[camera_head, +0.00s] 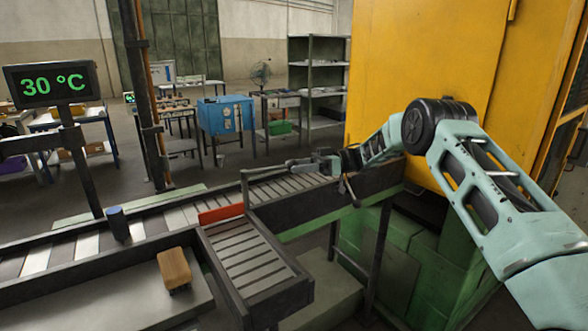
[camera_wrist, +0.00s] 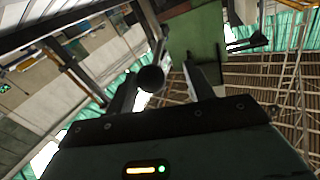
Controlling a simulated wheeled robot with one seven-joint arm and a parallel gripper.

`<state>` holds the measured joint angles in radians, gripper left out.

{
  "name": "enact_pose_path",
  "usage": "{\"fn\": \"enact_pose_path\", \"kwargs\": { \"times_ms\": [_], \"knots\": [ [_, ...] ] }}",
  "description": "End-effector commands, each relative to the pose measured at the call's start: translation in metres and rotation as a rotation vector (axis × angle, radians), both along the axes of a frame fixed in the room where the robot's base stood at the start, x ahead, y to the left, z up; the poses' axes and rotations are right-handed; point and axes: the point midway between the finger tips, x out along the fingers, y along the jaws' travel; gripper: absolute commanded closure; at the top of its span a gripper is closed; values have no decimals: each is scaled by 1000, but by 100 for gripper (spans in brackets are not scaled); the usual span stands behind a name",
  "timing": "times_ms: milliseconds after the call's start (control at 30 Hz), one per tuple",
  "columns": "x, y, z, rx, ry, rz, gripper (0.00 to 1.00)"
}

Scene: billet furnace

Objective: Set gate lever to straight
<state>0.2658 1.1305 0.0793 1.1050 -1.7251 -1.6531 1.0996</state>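The gate is a red-orange plate (camera_head: 221,213) at the junction of the roller conveyor. A thin upright rod (camera_head: 244,190) rises at its right end, and a lever bar (camera_head: 272,168) runs from its top to the right, toward my gripper (camera_head: 322,161). In the wrist view, a dark round lever knob (camera_wrist: 151,78) on a rod lies between the two fingers of my gripper (camera_wrist: 163,88), closer to the left finger. The fingers are apart, with a clear gap on the right of the knob. Contact with the left finger cannot be told.
The main roller conveyor (camera_head: 65,246) runs from lower left to the yellow furnace (camera_head: 425,75). A side roller branch (camera_head: 245,260) comes toward me. A tan block (camera_head: 174,268) sits on a grey surface, and a blue-topped post (camera_head: 117,223) stands by the rollers. A display (camera_head: 52,85) reads 30 °C.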

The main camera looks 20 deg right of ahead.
Motion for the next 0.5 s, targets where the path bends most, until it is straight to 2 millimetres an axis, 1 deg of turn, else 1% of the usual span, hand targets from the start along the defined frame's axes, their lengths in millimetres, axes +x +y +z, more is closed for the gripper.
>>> {"fn": "enact_pose_path", "kwargs": {
  "times_ms": [33,100,500],
  "knots": [
    [0,-11,-3,-2,-1,-4,48],
    [-1,-26,-4,-2,-2,-5,48],
    [-8,-118,-4,0,-3,-4,48]
  ]
}}
